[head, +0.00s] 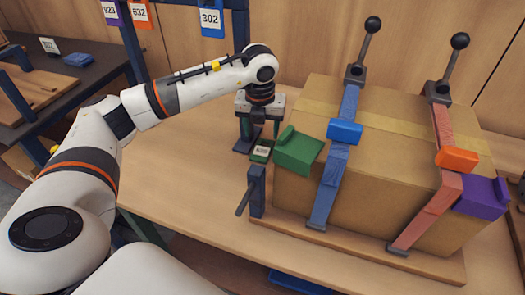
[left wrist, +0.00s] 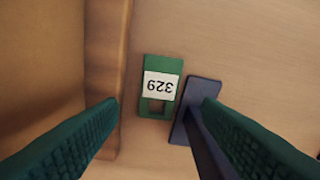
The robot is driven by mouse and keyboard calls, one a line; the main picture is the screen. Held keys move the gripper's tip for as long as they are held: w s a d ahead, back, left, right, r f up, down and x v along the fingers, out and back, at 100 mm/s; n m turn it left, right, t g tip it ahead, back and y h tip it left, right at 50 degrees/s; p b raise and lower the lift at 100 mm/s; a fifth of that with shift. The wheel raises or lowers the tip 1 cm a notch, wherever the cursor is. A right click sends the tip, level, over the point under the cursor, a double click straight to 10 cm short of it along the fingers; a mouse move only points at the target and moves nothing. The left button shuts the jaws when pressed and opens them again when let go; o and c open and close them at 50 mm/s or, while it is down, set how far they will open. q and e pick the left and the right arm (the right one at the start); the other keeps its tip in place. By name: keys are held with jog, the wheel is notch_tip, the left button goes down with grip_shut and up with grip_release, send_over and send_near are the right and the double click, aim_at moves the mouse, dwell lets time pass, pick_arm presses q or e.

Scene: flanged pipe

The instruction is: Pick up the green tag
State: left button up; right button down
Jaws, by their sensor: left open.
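The green tag (head: 262,150) lies on the wooden table, just left of the cardboard box's green corner piece. In the left wrist view the green tag (left wrist: 150,69) lies flat, with a white label reading 329 upside down and a rectangular hole at its lower end. My left gripper (head: 261,136) points down over the tag, open and empty. In the left wrist view its dark green ribbed fingers (left wrist: 161,106) are on either side of the tag, apart from it. Their exact height above it is hard to tell. My right gripper is not in view.
A dark blue flat piece (left wrist: 203,92) lies close beside the tag. A strapped cardboard box (head: 390,140) with a green corner piece (head: 300,152) stands to the right. A blue post with a lever (head: 256,190) is in front.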

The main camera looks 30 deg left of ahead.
aim_at(262, 149)
pick_arm(q)
jog(key=f, duration=0.4)
jog(key=w+f, duration=0.1)
jog(key=f, duration=0.1)
jog(key=shift+a, duration=0.15)
jog(key=shift+f+p, duration=0.3)
jog(key=shift+f, duration=0.1)
jog(key=shift+f, duration=0.1)
jog(key=c, duration=0.8)
jog(key=shift+c, duration=0.2)
